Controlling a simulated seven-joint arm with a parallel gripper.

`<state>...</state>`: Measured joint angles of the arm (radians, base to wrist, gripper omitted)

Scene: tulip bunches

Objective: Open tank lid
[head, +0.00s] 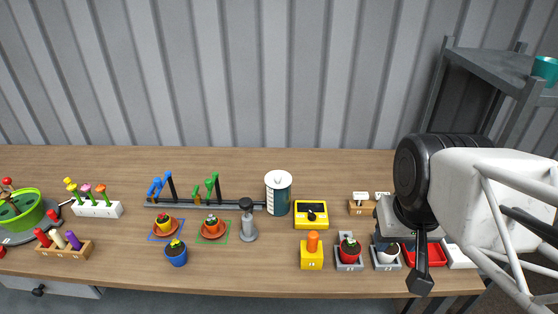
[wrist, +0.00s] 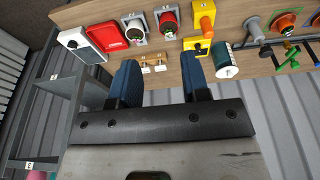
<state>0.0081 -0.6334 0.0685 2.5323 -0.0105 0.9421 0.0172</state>
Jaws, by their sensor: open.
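The tank (head: 278,198) is a dark teal cylinder with a white lid (head: 278,180), upright near the back of the table in the head view. The lid appears to sit on its top. In the wrist view the tank (wrist: 226,52) stands right of my gripper, with the white lid (wrist: 228,72) facing the camera. My gripper (wrist: 160,72) shows two blue fingers spread wide with nothing between them. It is apart from the tank, over the right side of the table. In the head view my arm hides much of that side.
A yellow box (head: 311,222) with a black knob stands just right of the tank. A green-and-blue hook rack (head: 230,204) is to its left, and a grey stamp-like tool (head: 248,225) is in front. A grey shelf (head: 480,60) rises at the right. The table behind the tank is clear.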

